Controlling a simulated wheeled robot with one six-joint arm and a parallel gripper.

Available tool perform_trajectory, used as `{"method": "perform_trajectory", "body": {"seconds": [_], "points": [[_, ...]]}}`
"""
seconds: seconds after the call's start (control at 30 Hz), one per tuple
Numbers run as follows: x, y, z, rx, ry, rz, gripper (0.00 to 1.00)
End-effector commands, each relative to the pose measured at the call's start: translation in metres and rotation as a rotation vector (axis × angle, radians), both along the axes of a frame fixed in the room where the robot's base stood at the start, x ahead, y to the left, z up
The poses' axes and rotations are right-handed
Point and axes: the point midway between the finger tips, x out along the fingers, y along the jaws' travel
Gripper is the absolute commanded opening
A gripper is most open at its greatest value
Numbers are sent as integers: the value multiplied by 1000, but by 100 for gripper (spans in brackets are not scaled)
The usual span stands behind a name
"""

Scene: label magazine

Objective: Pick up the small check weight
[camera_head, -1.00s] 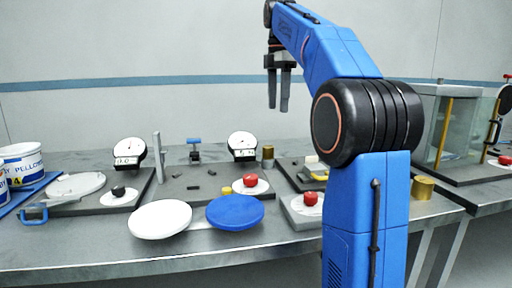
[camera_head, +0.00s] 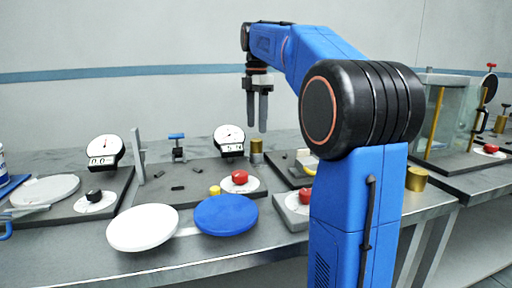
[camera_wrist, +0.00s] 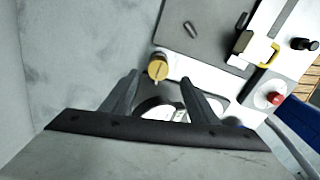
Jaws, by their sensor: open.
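A small brass cylinder (camera_head: 256,151), which looks like the small check weight, stands upright beside the right dial gauge (camera_head: 229,139). A wider brass cylinder (camera_head: 416,179) stands to the right, behind my arm. My gripper (camera_head: 257,128) is open and empty, pointing down, with its fingertips just above the small cylinder in the head view. In the wrist view the cylinder's brass top (camera_wrist: 158,66) shows between and slightly beyond the fingertips (camera_wrist: 160,76). The gap in height cannot be told exactly.
The dial gauge stands close to the small cylinder; its white face (camera_wrist: 160,108) shows between the fingers. A low yellow piece (camera_head: 214,191) and a red knob (camera_head: 239,177) are nearer. White (camera_head: 143,228) and blue (camera_head: 226,215) discs are in front. A glass case (camera_head: 450,115) stands at right.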

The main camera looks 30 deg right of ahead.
Motion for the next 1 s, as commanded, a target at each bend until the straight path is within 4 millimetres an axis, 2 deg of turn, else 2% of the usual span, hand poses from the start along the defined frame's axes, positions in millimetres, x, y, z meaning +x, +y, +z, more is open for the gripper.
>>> {"method": "perform_trajectory", "body": {"seconds": [0.1,0.37,0.7,1.0], "points": [[0,0,-14,0,1,0,54],[1,0,-29,0,1,0,54],[3,1,-69,0,0,0,54],[4,1,-73,0,0,0,54]]}}
